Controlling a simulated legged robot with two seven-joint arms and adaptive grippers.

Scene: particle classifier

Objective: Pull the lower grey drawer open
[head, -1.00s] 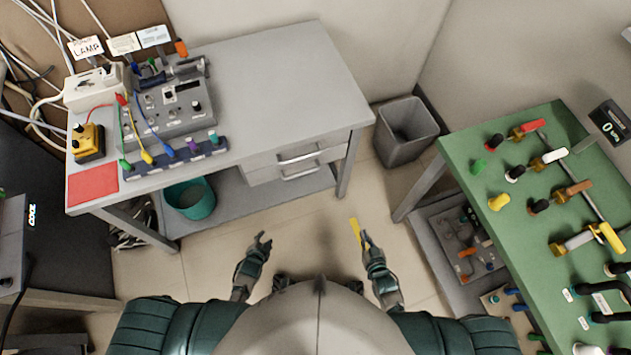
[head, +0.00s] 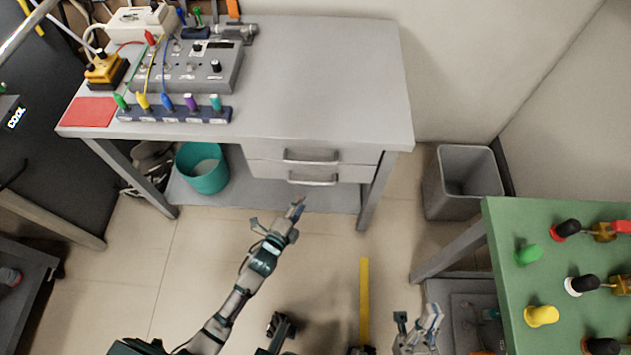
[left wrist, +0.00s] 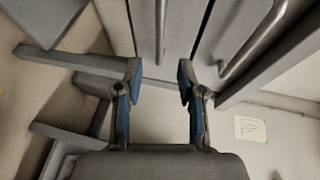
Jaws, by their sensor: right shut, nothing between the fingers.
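The lower grey drawer (head: 352,174) sits under the bench top, below an upper drawer (head: 358,153). Both look closed. The lower drawer has a silver bar handle (head: 312,180). My left gripper (head: 280,215) is open and empty, in front of and below the drawers, apart from the handle. In the left wrist view my left gripper (left wrist: 160,78) shows its two blue-padded fingers spread. Beyond them are two bar handles; one handle (left wrist: 160,30) lines up with the gap between the fingers. My right gripper (head: 418,320) is shut and empty, low at the right.
A grey bench (head: 330,80) carries a control box (head: 190,68). A teal bucket (head: 203,170) stands on its lower shelf. A grey bin (head: 462,180) stands right of the bench, and a green table (head: 500,235) is at the right.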

